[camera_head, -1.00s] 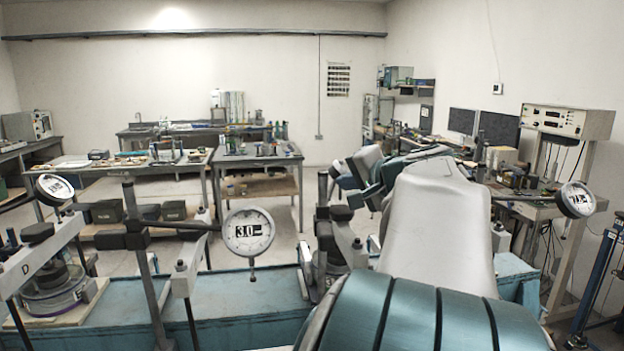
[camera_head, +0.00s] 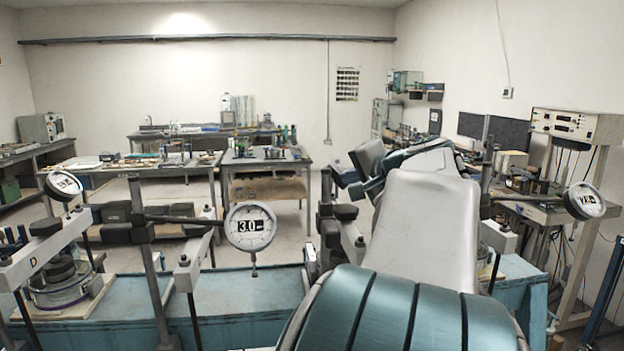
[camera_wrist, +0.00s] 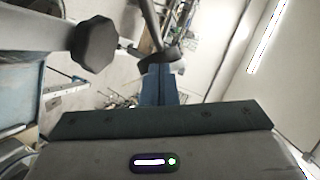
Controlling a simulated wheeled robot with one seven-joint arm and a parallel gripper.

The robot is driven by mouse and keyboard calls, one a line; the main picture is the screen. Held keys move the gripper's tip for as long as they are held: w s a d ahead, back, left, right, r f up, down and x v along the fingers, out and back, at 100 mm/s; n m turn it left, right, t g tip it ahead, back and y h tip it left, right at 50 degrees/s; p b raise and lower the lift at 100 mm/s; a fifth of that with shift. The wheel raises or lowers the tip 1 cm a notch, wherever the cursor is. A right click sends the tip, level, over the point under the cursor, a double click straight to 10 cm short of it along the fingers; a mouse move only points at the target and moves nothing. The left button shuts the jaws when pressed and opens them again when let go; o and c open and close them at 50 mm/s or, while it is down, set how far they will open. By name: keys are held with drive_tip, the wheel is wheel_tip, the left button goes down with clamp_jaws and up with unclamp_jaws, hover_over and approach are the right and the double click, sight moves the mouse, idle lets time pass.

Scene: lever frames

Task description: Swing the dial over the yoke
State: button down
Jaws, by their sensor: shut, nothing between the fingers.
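Several dial gauges on arms from posts show in the head view. One dial (camera_head: 64,185) is at the left above a pale yoke marked D (camera_head: 45,255), one dial (camera_head: 250,226) reading 30 is in the middle, and one dial (camera_head: 585,201) is at the right. My arm hides the gripper in the head view.
A dark knob (camera_wrist: 92,45) on a grey bar sits left of the fingers in the wrist view. Dark posts (camera_head: 150,270) rise between the yokes. Worktables (camera_head: 265,160) stand behind.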

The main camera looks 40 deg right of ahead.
drive_tip(key=d+b+v, duration=0.2)
drive_tip(key=v, duration=0.9)
drive_tip(key=shift+s+d+r, duration=0.3)
drive_tip(key=shift+s+r, duration=0.1)
drive_tip(key=shift+s, duration=0.15)
